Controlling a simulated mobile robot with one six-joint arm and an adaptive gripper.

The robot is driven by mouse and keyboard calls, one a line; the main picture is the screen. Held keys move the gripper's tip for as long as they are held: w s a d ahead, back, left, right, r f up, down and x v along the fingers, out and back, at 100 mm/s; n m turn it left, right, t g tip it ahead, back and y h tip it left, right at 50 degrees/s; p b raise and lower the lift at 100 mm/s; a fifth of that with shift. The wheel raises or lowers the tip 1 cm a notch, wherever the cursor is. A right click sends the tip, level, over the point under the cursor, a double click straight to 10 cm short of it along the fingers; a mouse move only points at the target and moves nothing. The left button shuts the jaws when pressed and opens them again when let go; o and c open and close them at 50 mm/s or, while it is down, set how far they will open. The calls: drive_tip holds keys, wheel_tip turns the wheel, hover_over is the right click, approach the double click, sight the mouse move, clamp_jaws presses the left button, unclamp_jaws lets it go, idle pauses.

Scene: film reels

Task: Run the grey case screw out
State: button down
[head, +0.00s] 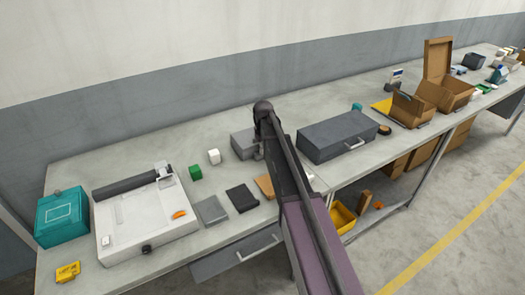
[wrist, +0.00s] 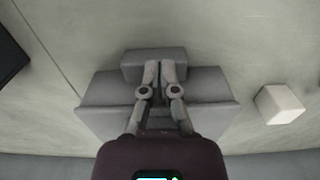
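A small grey case (head: 242,144) stands on the bench, just left of my gripper (head: 258,155) in the head view. In the wrist view the case (wrist: 100,105) lies under my gripper (wrist: 159,68), with a narrower grey block (wrist: 133,64) at its upper edge. My fingers point at this block. The fingertips are close together with a thin dark gap. I cannot tell whether they hold anything or touch the block. No screw can be made out; the fingers may hide it.
A larger dark grey case (head: 340,137) with a handle stands to the right. A white cube (head: 214,156) and a green cube (head: 195,172) are to the left; the white cube is also in the wrist view (wrist: 280,104). Flat dark pieces (head: 242,197) lie in front.

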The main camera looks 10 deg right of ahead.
drive_tip(key=shift+w+d, duration=0.25)
drive_tip(key=shift+d, duration=0.3)
drive_tip(key=shift+s, duration=0.15)
drive_tip(key=shift+s+d, duration=0.2)
drive_tip(key=shift+s, duration=0.05)
idle(0.4)
wheel_tip(320, 180, up, 6)
drive_tip(key=p, duration=0.6)
idle(0.6)
drive_tip(key=s+a+m, duration=0.3)
drive_tip(key=s, duration=2.6)
drive_tip(key=shift+m, duration=0.3)
